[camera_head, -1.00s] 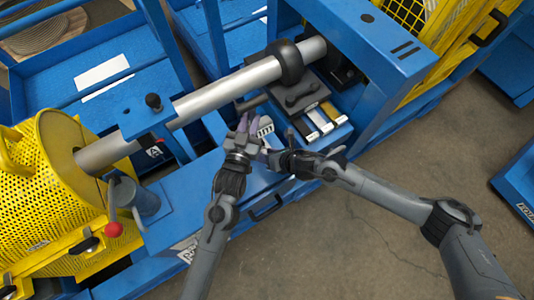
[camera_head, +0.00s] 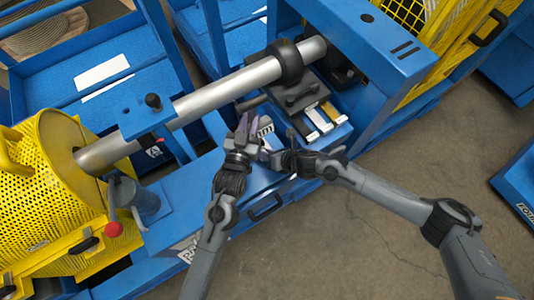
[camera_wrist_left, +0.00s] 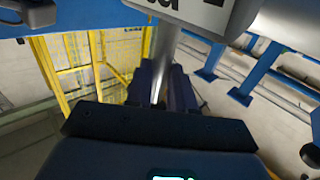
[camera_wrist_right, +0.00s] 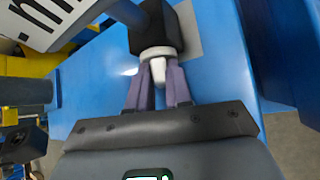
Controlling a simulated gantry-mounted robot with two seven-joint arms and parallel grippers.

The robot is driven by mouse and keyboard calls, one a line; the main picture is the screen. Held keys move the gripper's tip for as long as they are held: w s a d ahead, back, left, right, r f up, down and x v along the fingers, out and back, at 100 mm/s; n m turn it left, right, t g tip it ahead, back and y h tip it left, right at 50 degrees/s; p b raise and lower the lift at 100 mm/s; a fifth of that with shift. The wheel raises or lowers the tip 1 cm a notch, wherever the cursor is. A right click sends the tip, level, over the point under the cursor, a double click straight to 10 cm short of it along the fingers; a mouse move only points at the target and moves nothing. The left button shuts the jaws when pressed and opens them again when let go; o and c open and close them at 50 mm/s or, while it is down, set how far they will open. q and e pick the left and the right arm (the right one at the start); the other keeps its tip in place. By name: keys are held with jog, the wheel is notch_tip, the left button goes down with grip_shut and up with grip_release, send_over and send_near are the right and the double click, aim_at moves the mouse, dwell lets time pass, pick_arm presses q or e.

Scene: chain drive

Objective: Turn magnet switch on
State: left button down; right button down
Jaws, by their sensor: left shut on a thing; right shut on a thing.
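A black block (camera_wrist_right: 157,27) sits on a blue surface in the right wrist view, with a white knob (camera_wrist_right: 158,66) on its near face, which I take for the magnet switch. My right gripper (camera_wrist_right: 157,82) is shut on this knob, one purple finger on each side. It also shows in the head view (camera_head: 275,153). My left gripper (camera_wrist_left: 162,88) is shut on a metal rod (camera_wrist_left: 166,48) below a pale box with dark lettering (camera_wrist_left: 200,10). In the head view my left gripper (camera_head: 246,124) is beside the pale box (camera_head: 265,127) and hides part of it.
A long silver shaft (camera_head: 225,91) with a black ring (camera_head: 287,63) runs above both grippers. Small tools (camera_head: 322,117) lie in a tray to the right. A yellow mesh guard (camera_head: 45,190) stands left. The floor (camera_head: 350,245) is clear at lower right.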

jog(key=shift+w+d+f+m+g+y, duration=0.15)
jog(key=shift+m+y, duration=0.3)
jog(key=shift+y, duration=0.25)
jog(key=shift+s+d+f+m+g+y, duration=0.1)
jog(key=shift+m+g+y, duration=0.1)
jog(key=shift+m+y, duration=0.35)
jog(key=shift+w+d+f+m+g+y, duration=0.15)
jog(key=shift+m+y, duration=0.15)
jog(key=shift+y, duration=0.55)
jog(key=c, duration=1)
grip_release()
jog(key=shift+c, duration=0.2)
jog(key=shift+d, duration=0.1)
jog(key=shift+h, duration=0.3)
